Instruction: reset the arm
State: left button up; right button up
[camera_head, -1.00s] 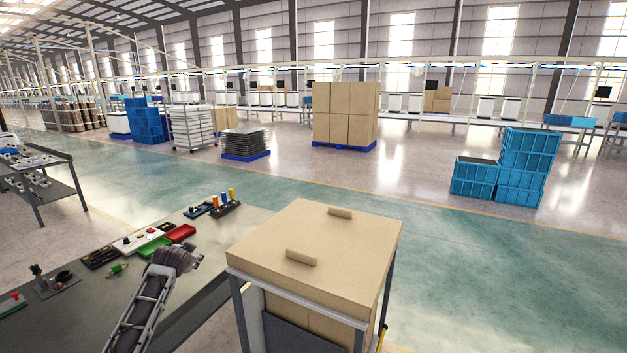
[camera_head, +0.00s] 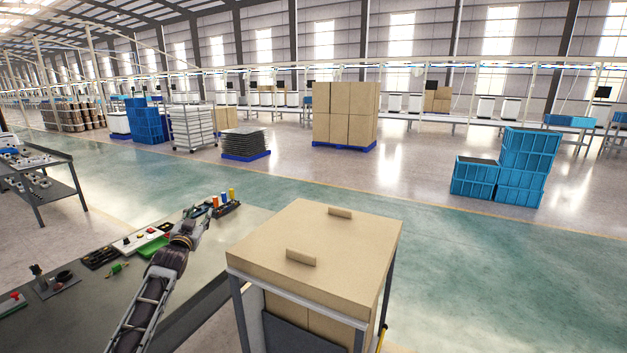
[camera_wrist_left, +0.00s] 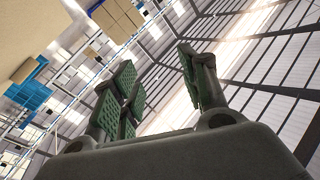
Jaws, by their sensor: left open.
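My left arm comes in from the lower left in the head view and reaches over the grey workbench (camera_head: 75,318). My left gripper (camera_head: 199,222) is above the bench's far right part, just in front of a tray with coloured cylinders (camera_head: 224,206). In the left wrist view the fingers of the left gripper (camera_wrist_left: 160,90) are spread apart, with nothing between them. They point toward the far wall and roof. My right gripper is not in view.
A green tray (camera_head: 152,247), a white panel with buttons (camera_head: 135,241) and a red button box (camera_head: 12,303) are on the bench. A tan-topped stand with two handles (camera_head: 318,240) is close on the right. Stacked blue crates (camera_head: 522,165) stand beyond on open floor.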

pick_arm(q)
jog(key=s+d+f+g, duration=0.1)
jog(key=s+f+g, duration=0.25)
jog(key=f, duration=1.25)
jog(key=s+d+f+g, duration=0.15)
jog(key=s+f, duration=0.35)
jog(key=f, duration=1.1)
jog(key=s+d+f+g, duration=0.1)
jog(key=s+f+g, duration=0.1)
jog(key=s+f, duration=0.8)
jog(key=s+d+f+g, duration=0.25)
jog(key=s+f, duration=0.45)
jog(key=f, duration=0.7)
jog(key=s+d+f+g, duration=0.1)
jog(key=s+f+g, duration=0.1)
jog(key=s+f, duration=0.8)
jog(key=s+d+f+g, duration=0.2)
jog(key=s+f, duration=0.4)
jog(key=s, duration=0.7)
jog(key=s+d+f+g, duration=0.1)
jog(key=s+f, duration=0.1)
jog(key=s, duration=0.7)
jog(key=s+d+f+g, duration=0.1)
jog(key=s+f+g, duration=0.1)
jog(key=s, duration=0.8)
jog(key=s+d+f+n+g+h, duration=0.1)
jog(key=s+f, duration=0.2)
jog(key=s, duration=0.6)
jog(key=shift+s+d+f+g, duration=0.35)
jog(key=shift+s+d+f, duration=0.05)
